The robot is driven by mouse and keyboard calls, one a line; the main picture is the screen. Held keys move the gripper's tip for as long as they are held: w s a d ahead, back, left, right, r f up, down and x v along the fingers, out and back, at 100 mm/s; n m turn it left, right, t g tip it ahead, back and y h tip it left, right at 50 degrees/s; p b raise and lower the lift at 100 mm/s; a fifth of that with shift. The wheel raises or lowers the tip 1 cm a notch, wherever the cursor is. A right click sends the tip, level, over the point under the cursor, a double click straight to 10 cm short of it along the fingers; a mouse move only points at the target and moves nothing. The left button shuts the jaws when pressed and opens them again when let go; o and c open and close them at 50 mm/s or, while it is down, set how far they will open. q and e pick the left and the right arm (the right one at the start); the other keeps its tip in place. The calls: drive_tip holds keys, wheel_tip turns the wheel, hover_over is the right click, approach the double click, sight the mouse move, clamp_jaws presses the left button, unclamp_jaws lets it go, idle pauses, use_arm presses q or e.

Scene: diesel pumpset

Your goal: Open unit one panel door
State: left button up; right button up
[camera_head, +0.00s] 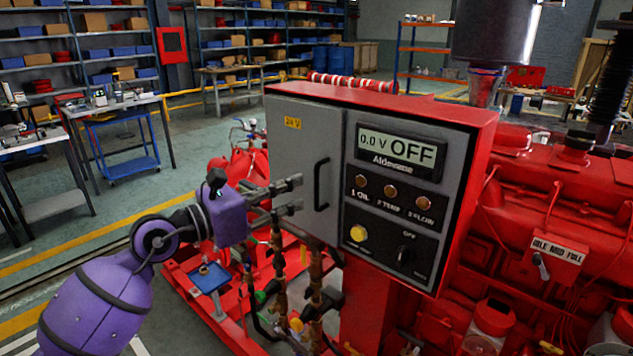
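The unit's red control box (440,108) stands in the middle of the camera_head view. Its grey panel door (302,130) is at the left of the box front and looks closed, with a yellow "24 V" label at its top. A black vertical bar handle (317,186) sits near the door's right edge. My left gripper (297,196) is open in front of the door's lower left part. Its two fingers point right toward the handle and are apart from it. Nothing shows between the fingers. My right gripper is out of view.
The grey control face with the display (399,150), lamps, yellow button and switch lies right of the door. The red engine (560,220) is on the right. Pipes and valves (277,285) stand below my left gripper. A blue tray (210,279) is at lower left.

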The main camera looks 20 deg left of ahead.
sight(315, 182)
use_arm(q)
drive_tip(key=p+x, duration=0.1)
drive_tip(key=x, duration=0.6)
drive_tip(key=shift+d+r, duration=0.1)
drive_tip(key=shift+r, duration=0.05)
drive_tip(key=shift+w+d, duration=0.15)
drive_tip(key=shift+w, duration=0.15)
clamp_jaws()
